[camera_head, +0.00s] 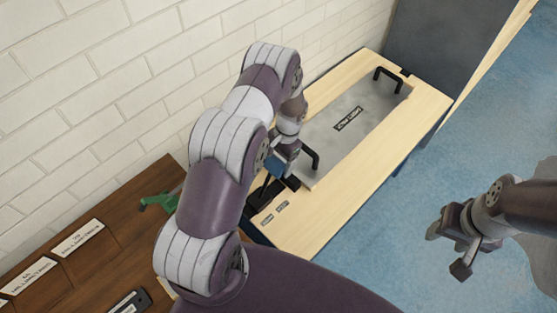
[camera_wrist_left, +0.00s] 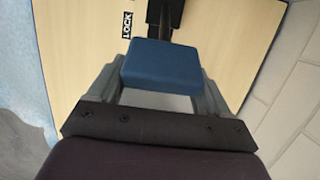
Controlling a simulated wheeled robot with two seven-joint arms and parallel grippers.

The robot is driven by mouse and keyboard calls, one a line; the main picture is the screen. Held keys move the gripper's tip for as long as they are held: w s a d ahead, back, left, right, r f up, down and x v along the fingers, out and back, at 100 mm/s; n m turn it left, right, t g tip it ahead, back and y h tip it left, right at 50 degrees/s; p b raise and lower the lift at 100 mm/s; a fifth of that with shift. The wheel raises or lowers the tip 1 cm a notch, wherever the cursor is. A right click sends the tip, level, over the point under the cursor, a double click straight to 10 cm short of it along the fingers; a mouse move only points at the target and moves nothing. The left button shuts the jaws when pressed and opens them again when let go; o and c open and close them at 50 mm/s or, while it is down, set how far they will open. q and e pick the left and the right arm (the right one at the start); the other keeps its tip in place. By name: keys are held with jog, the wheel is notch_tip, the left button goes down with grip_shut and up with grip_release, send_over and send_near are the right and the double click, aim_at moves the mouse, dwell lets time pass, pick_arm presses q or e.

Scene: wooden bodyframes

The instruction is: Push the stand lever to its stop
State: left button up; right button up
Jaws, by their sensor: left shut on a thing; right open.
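The stand lever has a blue block-shaped grip (camera_wrist_left: 162,68), seen in the left wrist view between the two fingers of my left gripper (camera_wrist_left: 162,85). A dark stem runs from the grip toward the wooden panel beside a LOCK label (camera_wrist_left: 127,26). In the head view the left gripper (camera_head: 280,165) is at the near end of the light wooden stand (camera_head: 305,225), mostly hidden by my arm. It is shut on the blue grip. My right gripper (camera_head: 452,238) is open and empty, over the blue floor to the right.
A grey plate (camera_head: 345,128) with two black handles (camera_head: 388,78) lies on the stand. A dark wooden bench (camera_head: 95,255) at lower left carries a green tool (camera_head: 160,201) and white label cards (camera_head: 76,238). A white brick wall (camera_head: 120,70) runs behind. The right floor is clear.

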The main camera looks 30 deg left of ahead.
pick_arm(q)
jog(key=shift+s+f, duration=0.3)
jog(key=shift+s, duration=0.05)
jog(key=o, duration=1.4)
jog(key=shift+w, duration=0.1)
jog(key=shift+w+r, duration=0.1)
jog(key=shift+r, duration=0.05)
